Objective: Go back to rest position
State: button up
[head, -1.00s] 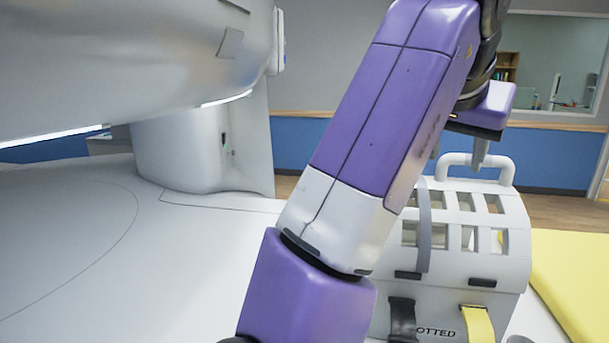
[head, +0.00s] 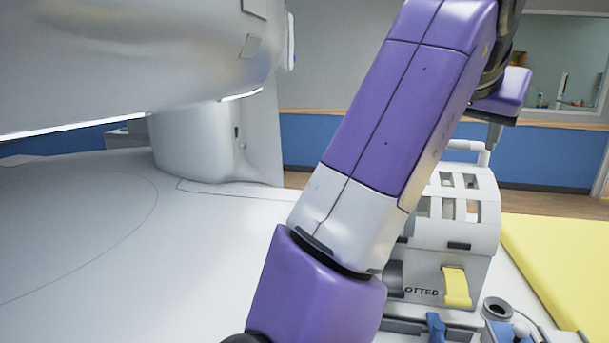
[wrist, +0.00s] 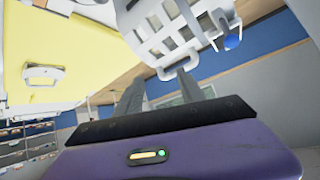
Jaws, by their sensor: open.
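My gripper (wrist: 172,100) shows in the wrist view as two grey fingers standing apart with nothing between them. In the head view my purple and white arm crosses the middle, and the gripper end (head: 494,130) hangs at the upper right, above and behind the white slotted carrier (head: 455,215). The arm hides part of the carrier's left side. In the wrist view the carrier (wrist: 165,25) appears tilted beyond the fingertips, with its handle (wrist: 183,62) near them. I cannot tell whether the fingers touch it.
A large grey-white scanner housing (head: 130,60) overhangs the broad white surface (head: 80,220) on the left. A yellow pad (head: 560,265) lies at the right. A blue clip (head: 436,328) and a grey cup-like part (head: 497,308) sit at the front right. The white surface is clear.

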jog(key=w+r+n+t+h, duration=0.1)
jog(key=w+r+t+h, duration=0.25)
jog(key=r+t, duration=0.3)
jog(key=s+a+f+n+t+y, duration=0.3)
jog(key=s+f+n+y, duration=0.1)
jog(key=f, duration=0.4)
jog(key=s+a+f+n+t+y+p, duration=0.1)
jog(key=s+a+f+n+t+y, duration=0.2)
jog(key=f, duration=0.6)
jog(key=s+a+f+n+t+y, duration=0.2)
jog(key=s+f+n+y, duration=0.25)
jog(key=f, duration=0.35)
jog(key=s+d+f+m+g, duration=0.1)
jog(key=s+f+g, duration=0.1)
jog(key=s+f, duration=0.5)
jog(key=s+d+f+m+g+h+p, duration=0.1)
jog(key=s+f+g, duration=0.2)
jog(key=s, duration=1.4)
jog(key=s+d+f+m+g, duration=0.1)
jog(key=s+f+g, duration=0.2)
jog(key=s+f, duration=0.8)
jog(key=shift+s+d+f+m+h, duration=0.35)
jog(key=shift+s+d+f+h, duration=0.05)
jog(key=shift+s, duration=0.1)
